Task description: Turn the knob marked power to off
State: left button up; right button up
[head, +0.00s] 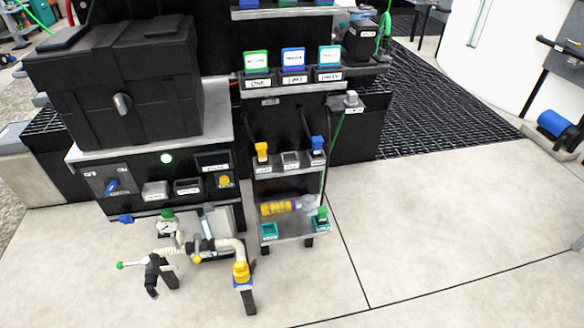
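A blue knob (111,186) sits on the dark front panel (140,180) at the left, between the printed words OFF on its left and ON on its right. Its blue handle looks tilted up to the right, toward the ON side. A small label by the knob is too small to read, so I cannot confirm the word power. A round green light (166,158) glows at the top of the same panel. Neither of my grippers is in view, and nothing touches the knob.
A black box with a grey latch (122,104) stands above the panel. A shelf rack (285,172) stands right of the panel. The floor (420,220) at right is clear.

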aim_at(111, 184)
jog(key=u, duration=1.3)
